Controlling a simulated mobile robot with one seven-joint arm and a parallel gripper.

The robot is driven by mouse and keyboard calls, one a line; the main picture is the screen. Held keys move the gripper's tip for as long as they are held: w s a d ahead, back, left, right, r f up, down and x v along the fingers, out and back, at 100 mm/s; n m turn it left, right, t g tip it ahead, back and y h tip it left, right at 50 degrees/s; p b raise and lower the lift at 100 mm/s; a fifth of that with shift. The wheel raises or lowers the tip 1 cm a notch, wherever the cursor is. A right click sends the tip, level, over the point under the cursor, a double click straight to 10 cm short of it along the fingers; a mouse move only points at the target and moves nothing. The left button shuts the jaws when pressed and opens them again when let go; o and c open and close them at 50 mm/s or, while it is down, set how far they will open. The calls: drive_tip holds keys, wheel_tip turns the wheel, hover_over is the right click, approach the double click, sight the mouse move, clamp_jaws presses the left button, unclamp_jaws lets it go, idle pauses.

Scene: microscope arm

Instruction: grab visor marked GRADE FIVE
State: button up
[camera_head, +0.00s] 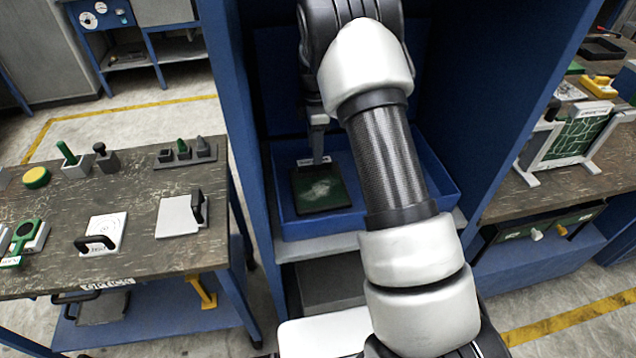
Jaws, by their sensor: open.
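A flat dark green, nearly square plate (308,200) with a pale smudge lies in a blue tray (290,230) inside a blue cabinet. It may be the visor, but I cannot tell for sure. A small white label sits at its far edge, with writing too small to read as GRADE FIVE. My gripper (319,158) points down at the plate's far edge, by the label. It is open. Only one finger shows clearly, and I cannot tell whether it touches the plate. My arm hides the right part of the tray.
Blue cabinet walls stand close on the left (232,100) and right (505,100) of my arm. A worn workbench (60,205) at left holds handled plates, stamps and small blocks. A right bench (545,195) carries a framed green board (575,135).

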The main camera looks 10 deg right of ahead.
sight(319, 183)
wheel_tip(319, 183, down, 4)
drive_tip(key=shift+a, duration=0.1)
drive_tip(key=shift+c, duration=0.4)
clamp_jaws()
drive_tip(key=shift+r, duration=0.1)
